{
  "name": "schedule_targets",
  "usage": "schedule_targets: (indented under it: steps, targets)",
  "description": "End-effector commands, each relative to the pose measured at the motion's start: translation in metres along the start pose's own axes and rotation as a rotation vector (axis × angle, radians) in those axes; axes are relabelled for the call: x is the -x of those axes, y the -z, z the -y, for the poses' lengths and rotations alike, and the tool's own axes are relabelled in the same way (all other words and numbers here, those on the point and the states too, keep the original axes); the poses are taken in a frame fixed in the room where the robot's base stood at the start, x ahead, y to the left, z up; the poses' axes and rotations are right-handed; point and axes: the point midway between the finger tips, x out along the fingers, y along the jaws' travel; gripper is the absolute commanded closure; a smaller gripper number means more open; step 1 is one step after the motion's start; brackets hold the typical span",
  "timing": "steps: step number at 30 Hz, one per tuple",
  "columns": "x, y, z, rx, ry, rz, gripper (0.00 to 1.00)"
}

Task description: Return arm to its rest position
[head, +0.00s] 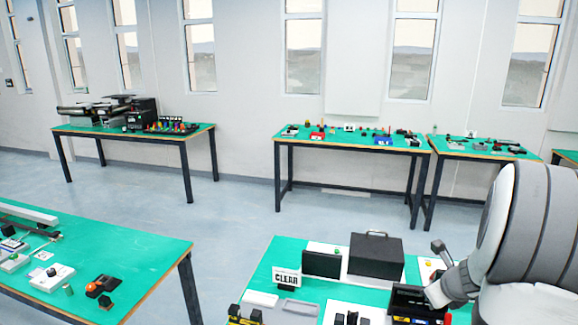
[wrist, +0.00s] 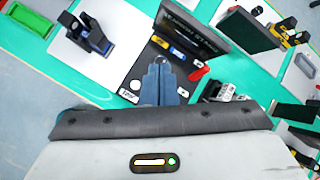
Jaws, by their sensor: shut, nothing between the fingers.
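My arm (head: 520,235) reaches in from the right in the head view, over the right end of the near green-topped table (head: 285,250). My gripper (wrist: 160,70) shows in the wrist view as two blue-grey fingers side by side. It is shut, with nothing between the fingers. It points at a dark panel (wrist: 150,62) carrying small labels and coloured parts. I cannot tell the gap between the fingertips and that panel. The fingertips are not clear in the head view.
A black box (head: 377,256), a dark upright panel (head: 321,264) and a "CLEAR" sign (head: 287,278) stand on the near table. Another green table (head: 140,250) is at the left. In the wrist view, a black clamp-like device (wrist: 90,35) stands on a white plate. Open floor lies behind.

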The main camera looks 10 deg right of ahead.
Motion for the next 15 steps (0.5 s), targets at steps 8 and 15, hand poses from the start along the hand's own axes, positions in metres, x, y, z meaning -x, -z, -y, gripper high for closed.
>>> schedule_targets:
  steps: [8,15]
  targets:
    - [0.075,-0.071,-0.172,1.207,-0.245,0.130,1.00]
    - [0.144,-0.039,-0.265,2.172,-0.385,0.195,1.00]
